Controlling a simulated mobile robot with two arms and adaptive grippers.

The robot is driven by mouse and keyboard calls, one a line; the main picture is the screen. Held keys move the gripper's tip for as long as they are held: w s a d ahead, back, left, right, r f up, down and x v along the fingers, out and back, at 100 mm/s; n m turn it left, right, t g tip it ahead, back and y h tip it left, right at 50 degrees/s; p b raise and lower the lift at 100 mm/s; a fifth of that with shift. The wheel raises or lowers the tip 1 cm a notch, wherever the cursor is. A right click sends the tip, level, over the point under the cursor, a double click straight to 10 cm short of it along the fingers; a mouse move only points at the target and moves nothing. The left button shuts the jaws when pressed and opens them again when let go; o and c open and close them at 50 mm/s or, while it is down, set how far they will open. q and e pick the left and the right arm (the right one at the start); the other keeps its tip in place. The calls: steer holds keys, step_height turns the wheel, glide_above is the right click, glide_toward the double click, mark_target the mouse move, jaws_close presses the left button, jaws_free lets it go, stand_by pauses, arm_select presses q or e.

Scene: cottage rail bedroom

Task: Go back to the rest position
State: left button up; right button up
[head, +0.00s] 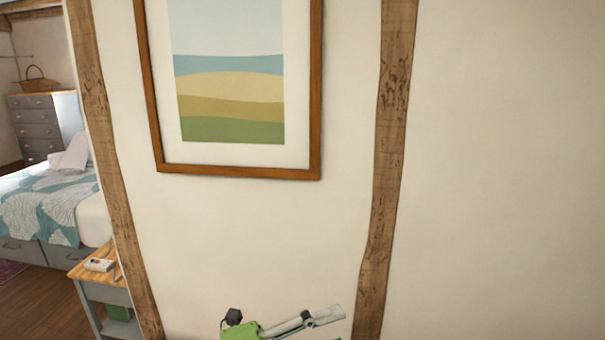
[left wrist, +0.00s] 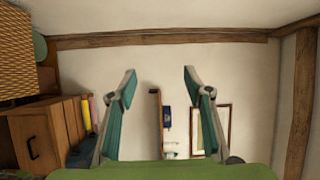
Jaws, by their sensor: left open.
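My left gripper (head: 318,320) shows at the bottom of the head view, in front of the plain wall, with its green body and grey finger parts cut off by the lower edge. In the left wrist view its two teal-and-grey fingers (left wrist: 158,78) stand wide apart. Nothing is held between them; the wall lies beyond. My right gripper is not in view.
A framed landscape picture (head: 230,90) hangs on the wall between timber posts (head: 390,130). At the left are a bed (head: 45,205), a small bedside table (head: 95,272) and a grey dresser (head: 38,125). A wooden cabinet (left wrist: 40,130) stands left in the wrist view.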

arm_select(q)
steer(key=w+a+r+n+t+y, duration=0.3)
steer(key=a+n+t+y, duration=0.1)
steer(key=a+n+t, duration=0.3)
steer(key=w+a+r+n+t+y, duration=0.2)
steer(key=w+a+n+t+y, duration=0.15)
steer(key=a+n+t, duration=0.5)
steer(key=s+a+f+n+g+y, duration=0.2)
steer(key=a+f+n+g+y, duration=0.1)
steer(key=a+f+n+y, duration=0.4)
steer(key=s+a+f+n+g+y, duration=0.25)
steer(key=f+n+y, duration=0.25)
steer(key=f, duration=0.4)
steer(key=s+f+n+g+h, duration=0.1)
steer(key=s+f+g, duration=0.5)
steer(key=s+f, duration=0.45)
steer(key=s+f+n+g+h, duration=0.1)
steer(key=s+f+g, duration=0.6)
steer(key=s, duration=0.7)
step_height(320, 180, down, 27)
steer(key=s+g, duration=0.1)
steer(key=s, duration=0.1)
steer(key=s+a+f+g, duration=0.1)
steer(key=s+a+f, duration=0.1)
steer(key=s+f, duration=1.3)
steer(key=shift+s+a, duration=0.35)
steer(key=shift+s, duration=0.4)
